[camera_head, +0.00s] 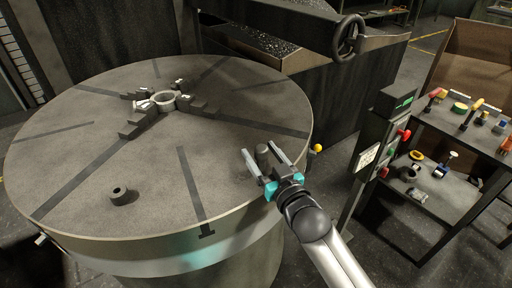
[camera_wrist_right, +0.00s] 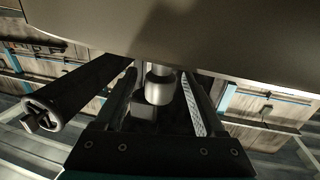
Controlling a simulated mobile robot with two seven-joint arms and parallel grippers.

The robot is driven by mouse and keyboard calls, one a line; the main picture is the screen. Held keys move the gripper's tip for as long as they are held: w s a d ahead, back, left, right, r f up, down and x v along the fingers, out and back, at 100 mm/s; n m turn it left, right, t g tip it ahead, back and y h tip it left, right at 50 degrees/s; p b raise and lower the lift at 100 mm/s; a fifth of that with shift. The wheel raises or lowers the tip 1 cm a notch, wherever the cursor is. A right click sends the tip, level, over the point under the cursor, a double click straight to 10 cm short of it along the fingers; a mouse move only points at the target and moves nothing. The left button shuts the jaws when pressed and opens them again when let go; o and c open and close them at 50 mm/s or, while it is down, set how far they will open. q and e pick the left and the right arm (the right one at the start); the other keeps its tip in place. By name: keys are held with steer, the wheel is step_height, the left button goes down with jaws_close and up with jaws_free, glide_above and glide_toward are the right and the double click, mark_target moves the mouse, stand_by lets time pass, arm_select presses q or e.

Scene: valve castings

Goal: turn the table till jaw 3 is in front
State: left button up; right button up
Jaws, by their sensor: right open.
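The round grey table (camera_head: 80,155) fills the left of the head view, with dark slots across its top. Several dark stepped jaws (camera_head: 135,127) stand around a pale ring casting (camera_head: 163,101) near its far middle. I cannot read any jaw numbers. A short dark peg (camera_head: 122,196) with a hole stands at the near left of the table. My right gripper (camera_head: 265,152) is open at the table's right side, with a second dark peg (camera_head: 263,155) between its fingers. This peg also shows between the fingers in the right wrist view (camera_wrist_right: 159,88); contact is unclear. My left gripper is not in view.
A control post (camera_head: 377,145) with red and green buttons stands right of the table. A handwheel (camera_head: 349,38) is behind. A tool shelf (camera_head: 455,150) stands at the far right.

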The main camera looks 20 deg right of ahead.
steer(key=shift+w+a, duration=0.15)
steer(key=shift+w, duration=0.65)
steer(key=shift+w+a, duration=0.1)
steer(key=shift+w, duration=0.7)
jaws_close()
stand_by(0.3)
